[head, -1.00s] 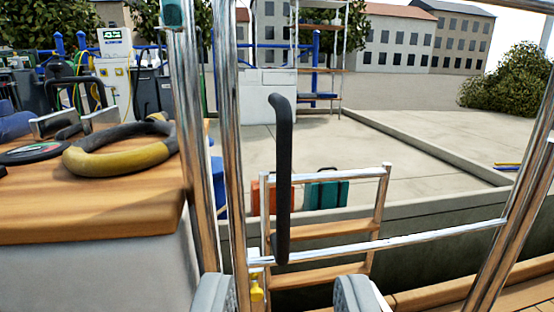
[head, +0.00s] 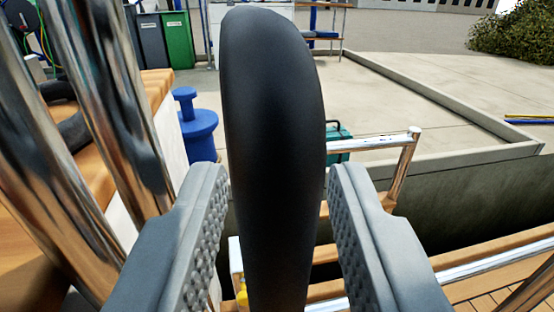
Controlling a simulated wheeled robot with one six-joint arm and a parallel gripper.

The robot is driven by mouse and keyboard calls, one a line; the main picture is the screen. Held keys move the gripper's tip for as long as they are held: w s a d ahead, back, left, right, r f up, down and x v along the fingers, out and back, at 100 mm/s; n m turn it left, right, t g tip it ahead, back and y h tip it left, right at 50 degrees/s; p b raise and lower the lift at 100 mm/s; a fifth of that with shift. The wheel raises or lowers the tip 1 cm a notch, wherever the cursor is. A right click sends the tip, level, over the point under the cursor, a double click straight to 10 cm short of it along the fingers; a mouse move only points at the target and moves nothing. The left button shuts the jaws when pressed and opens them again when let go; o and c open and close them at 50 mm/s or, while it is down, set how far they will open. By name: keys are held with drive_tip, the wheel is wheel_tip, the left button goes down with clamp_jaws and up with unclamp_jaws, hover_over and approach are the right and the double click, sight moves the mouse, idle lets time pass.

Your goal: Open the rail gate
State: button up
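The rail gate shows a thick black upright handle (head: 272,140), large and close in the middle of the head view. My gripper (head: 280,225) is open, with one grey padded finger to the left of the handle and one to the right. Small gaps show between the fingers and the handle. A chrome lower bar of the gate (head: 495,264) runs at the lower right. A small yellow piece (head: 242,294) shows low beside the handle, partly hidden by it and the left finger.
Chrome posts (head: 110,100) stand close on the left, beside a wooden-topped console (head: 155,90). Beyond are a blue bollard (head: 197,130), a teal case (head: 338,143), bins (head: 177,42) and the open quay (head: 420,105).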

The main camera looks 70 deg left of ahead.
drive_tip(key=shift+a, duration=0.15)
clamp_jaws()
